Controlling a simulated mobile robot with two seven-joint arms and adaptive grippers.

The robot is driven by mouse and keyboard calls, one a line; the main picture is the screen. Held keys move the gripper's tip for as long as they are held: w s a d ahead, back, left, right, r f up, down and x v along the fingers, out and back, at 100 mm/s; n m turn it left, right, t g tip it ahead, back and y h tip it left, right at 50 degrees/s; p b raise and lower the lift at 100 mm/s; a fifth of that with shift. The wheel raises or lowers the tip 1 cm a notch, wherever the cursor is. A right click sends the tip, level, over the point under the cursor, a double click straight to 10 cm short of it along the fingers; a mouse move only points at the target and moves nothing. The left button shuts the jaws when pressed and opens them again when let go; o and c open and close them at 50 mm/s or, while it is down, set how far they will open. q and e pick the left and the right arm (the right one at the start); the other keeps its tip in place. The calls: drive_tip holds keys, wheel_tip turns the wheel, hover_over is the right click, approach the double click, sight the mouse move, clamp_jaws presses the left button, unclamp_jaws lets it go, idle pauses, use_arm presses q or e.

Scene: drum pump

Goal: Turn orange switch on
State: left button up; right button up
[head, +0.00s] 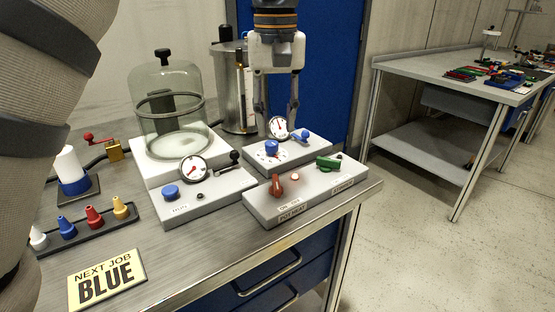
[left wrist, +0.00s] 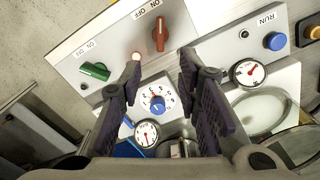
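The orange switch (head: 276,186) is a rotary handle on the front-right white box (head: 262,212), beside a small pale round light (head: 295,177). In the left wrist view the orange switch (left wrist: 160,34) lies just beyond the fingertips, its handle roughly vertical in the picture, near OFF and ON labels. I cannot tell which label it points to. My left gripper (head: 278,122) points down behind that box, over the rear box with the gauge. Its fingers (left wrist: 160,64) are apart, with nothing between them. It does not touch the switch. My right gripper is not in view.
A green switch (head: 328,163) shares the orange switch's box. Blue knobs, gauges and a glass bell jar (head: 165,110) stand close by. A metal tank (head: 236,85) is behind. A "NEXT JOB BLUE" sign (head: 106,279) lies at the front left. The floor at right is clear.

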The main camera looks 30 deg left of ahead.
sight(276, 181)
use_arm(q)
drive_tip(key=f, duration=1.2)
drive_tip(key=shift+s+d, duration=0.2)
drive_tip(key=shift+s, duration=0.1)
drive_tip(key=shift+c, duration=0.6)
clamp_jaws()
drive_tip(key=shift+s+r+m+p, duration=0.1)
drive_tip(key=shift+r+m+p, duration=0.15)
drive_tip(key=shift+m+p, duration=0.2)
drive_tip(key=shift+f+m, duration=0.15)
drive_tip(key=shift+m, duration=0.2)
drive_tip(key=shift+f, duration=0.15)
drive_tip(key=shift+o, duration=0.6)
unclamp_jaws()
